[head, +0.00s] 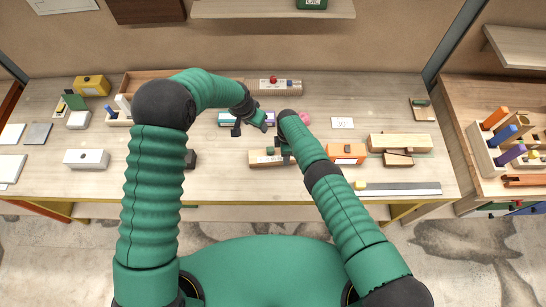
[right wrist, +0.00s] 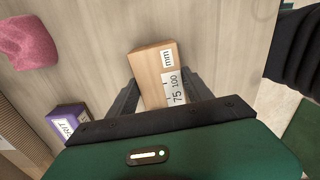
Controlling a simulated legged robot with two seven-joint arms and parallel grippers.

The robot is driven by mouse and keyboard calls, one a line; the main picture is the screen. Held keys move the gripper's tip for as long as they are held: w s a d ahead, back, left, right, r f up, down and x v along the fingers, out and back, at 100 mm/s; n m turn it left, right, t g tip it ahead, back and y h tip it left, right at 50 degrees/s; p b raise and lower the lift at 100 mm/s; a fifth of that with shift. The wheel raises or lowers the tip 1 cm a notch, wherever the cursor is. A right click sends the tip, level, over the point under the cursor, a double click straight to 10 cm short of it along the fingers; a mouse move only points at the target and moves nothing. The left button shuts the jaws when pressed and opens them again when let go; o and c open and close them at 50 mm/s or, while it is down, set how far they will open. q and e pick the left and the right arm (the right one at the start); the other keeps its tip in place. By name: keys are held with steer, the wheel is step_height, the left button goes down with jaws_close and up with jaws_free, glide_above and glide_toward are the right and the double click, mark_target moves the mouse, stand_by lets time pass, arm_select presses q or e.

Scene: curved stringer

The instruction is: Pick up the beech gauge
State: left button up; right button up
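The beech gauge, a pale wooden block (head: 260,160), lies on the bench in front of the middle. In the right wrist view the block (right wrist: 151,70) carries a white scale label reading mm, 100 and 75. My right gripper (right wrist: 159,82) is over it, with one dark finger along each side. The fingers look close against the block, but whether they grip it is unclear. In the head view my right gripper (head: 285,154) partly covers the gauge's right end. My left gripper (head: 252,127) appears open and empty above the teal and purple boxes, behind the gauge.
A purple box (right wrist: 68,123) and a pink object (right wrist: 28,42) are near the right gripper. An orange-fronted box (head: 346,154) stands right of the gauge, with wooden blocks (head: 399,142) beyond. A metal ruler (head: 400,188) lies at the front edge.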

steer(key=shift+a, duration=0.1)
jaws_close()
steer(key=shift+w+r, duration=0.15)
steer(key=shift+w+r, duration=0.1)
steer(key=shift+r, duration=0.5)
step_height(320, 180, up, 9)
steer(key=shift+s+f, duration=0.15)
steer(key=shift+s, duration=0.05)
steer(key=shift+f, duration=4.5)
